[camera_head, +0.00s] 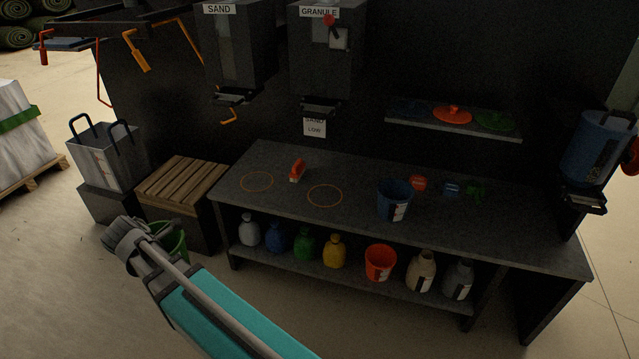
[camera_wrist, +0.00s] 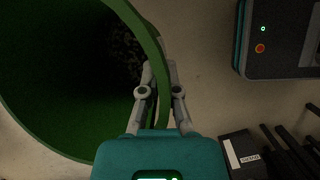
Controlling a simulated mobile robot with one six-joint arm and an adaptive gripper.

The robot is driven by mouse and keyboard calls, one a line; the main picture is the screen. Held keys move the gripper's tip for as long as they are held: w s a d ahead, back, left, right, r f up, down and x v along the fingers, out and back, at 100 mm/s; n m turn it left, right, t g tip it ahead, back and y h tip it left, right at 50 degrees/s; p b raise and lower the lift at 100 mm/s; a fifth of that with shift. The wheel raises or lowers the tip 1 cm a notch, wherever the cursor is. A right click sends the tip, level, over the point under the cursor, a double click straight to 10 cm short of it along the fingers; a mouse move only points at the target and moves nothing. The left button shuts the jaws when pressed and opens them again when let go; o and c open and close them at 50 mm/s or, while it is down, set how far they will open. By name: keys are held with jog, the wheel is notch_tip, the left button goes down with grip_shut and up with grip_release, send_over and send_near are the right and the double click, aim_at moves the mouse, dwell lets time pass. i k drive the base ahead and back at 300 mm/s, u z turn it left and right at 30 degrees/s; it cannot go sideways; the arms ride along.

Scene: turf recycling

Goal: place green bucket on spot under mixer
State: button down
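The green bucket (camera_head: 175,240) is partly hidden behind my arm in the head view, in front of the slatted wooden crate. In the wrist view the green bucket (camera_wrist: 50,75) fills the left side, with dark grainy matter inside. My gripper (camera_wrist: 160,78) has one finger inside and one outside the bucket's rim, closed on it. A blue drum-like vessel (camera_head: 597,147), perhaps the mixer, hangs at the far right above the table end. Two orange rings (camera_head: 324,195) mark the grey table top (camera_head: 270,215).
A blue bucket (camera_head: 393,202) and a red-orange tool (camera_head: 297,170) stand on the table. Several bottles and an orange bucket (camera_head: 380,263) fill the lower shelf. SAND and GRANULE dispensers (camera_head: 322,55) hang above. The wooden crate (camera_head: 183,188) adjoins the table's left end.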

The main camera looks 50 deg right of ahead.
aim_at(542, 238)
jog(key=u, duration=0.45)
jog(key=i, duration=0.1)
jog(key=z, duration=2.95)
jog(key=i, duration=1)
jog(key=u, duration=0.3)
jog(key=k, duration=0.15)
jog(key=z, duration=0.2)
